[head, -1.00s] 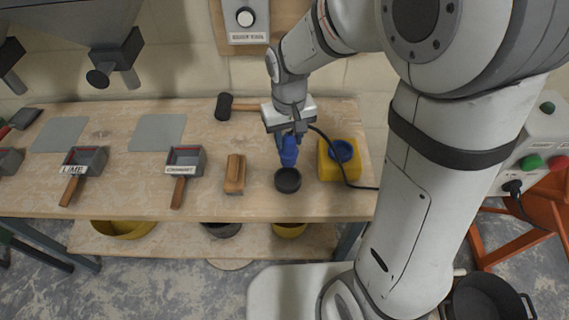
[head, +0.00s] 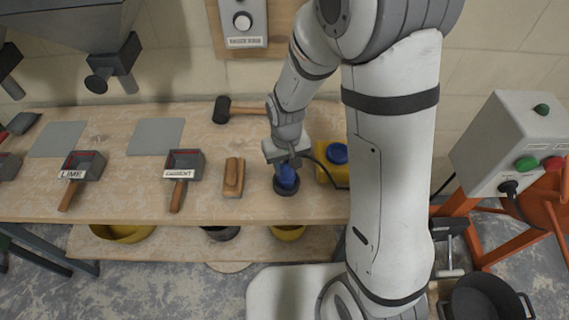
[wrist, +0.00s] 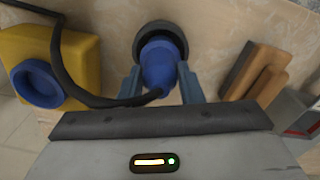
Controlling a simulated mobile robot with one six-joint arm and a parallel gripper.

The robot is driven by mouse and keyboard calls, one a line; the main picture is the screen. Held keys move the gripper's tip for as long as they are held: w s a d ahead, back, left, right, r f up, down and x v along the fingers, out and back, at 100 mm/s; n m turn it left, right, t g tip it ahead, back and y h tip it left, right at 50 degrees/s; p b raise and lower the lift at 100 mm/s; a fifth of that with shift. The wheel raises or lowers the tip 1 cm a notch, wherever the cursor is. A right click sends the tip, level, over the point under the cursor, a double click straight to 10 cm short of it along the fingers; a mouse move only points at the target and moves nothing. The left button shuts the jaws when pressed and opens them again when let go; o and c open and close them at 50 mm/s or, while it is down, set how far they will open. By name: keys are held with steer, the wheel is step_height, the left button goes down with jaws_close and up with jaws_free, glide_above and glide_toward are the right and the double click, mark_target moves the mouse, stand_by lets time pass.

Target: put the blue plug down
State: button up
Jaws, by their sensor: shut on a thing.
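The blue plug (head: 287,177) is in my gripper (head: 286,165), low over the table. Its lower end is at or inside the round black holder (head: 281,190); the head view does not show how deep. In the wrist view the blue plug (wrist: 158,66) sits between the two fingers of my gripper (wrist: 160,84), with the black holder (wrist: 163,28) around its far end. A black cable (wrist: 85,97) runs from the plug to the left. The gripper is shut on the plug.
A yellow box with a blue socket (head: 326,172) stands just right of the holder. A wooden float (head: 233,177) lies to the left. A mallet (head: 222,110) lies behind. Scoops labelled lime (head: 86,166) and cement (head: 186,164) are farther left.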

steer(key=shift+f, duration=0.15)
steer(key=o, duration=1)
step_height(320, 180, up, 12)
steer(key=r, duration=0.1)
steer(key=shift+s+d+r+m+t, duration=0.55)
steer(key=shift+s+d+r, duration=0.7)
steer(key=shift+s+d, duration=0.8)
steer(key=shift+s+d+r+m+t, duration=0.5)
steer(key=shift+s+d+r, duration=0.8)
steer(key=shift+s+d, duration=0.75)
steer(key=shift+s+d+r+m+t, duration=0.5)
steer(key=shift+s+d+r, duration=0.75)
steer(key=shift+s+d, duration=0.8)
steer(key=shift+s+a, duration=0.1)
